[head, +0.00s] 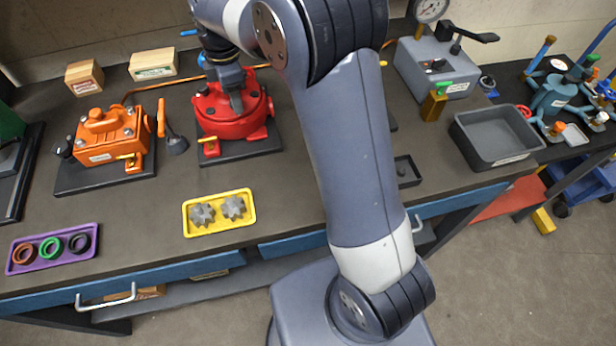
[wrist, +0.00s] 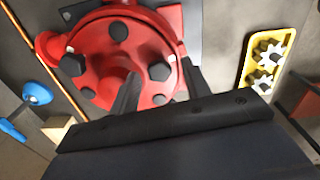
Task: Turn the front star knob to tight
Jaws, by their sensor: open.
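The red round housing (head: 232,118) stands on a dark base plate. In the wrist view its red face (wrist: 100,45) carries several dark knobs or bolt heads. One dark knob (wrist: 160,71) shows between my fingertips; I cannot tell whether it is the front star knob or whether the fingers touch it. My gripper (wrist: 160,68) is open, pointing down at the housing. In the head view my gripper (head: 236,101) is over the housing, and my arm hides part of it. Lower parts of the housing are hidden behind my fingers in the wrist view.
A yellow tray (head: 218,230) with two grey star-shaped pieces lies in front of the housing. An orange motor (head: 108,135) stands to the left, a purple ring tray (head: 90,258) at front left. A grey bin (head: 462,145) and a grey machine (head: 422,72) stand right.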

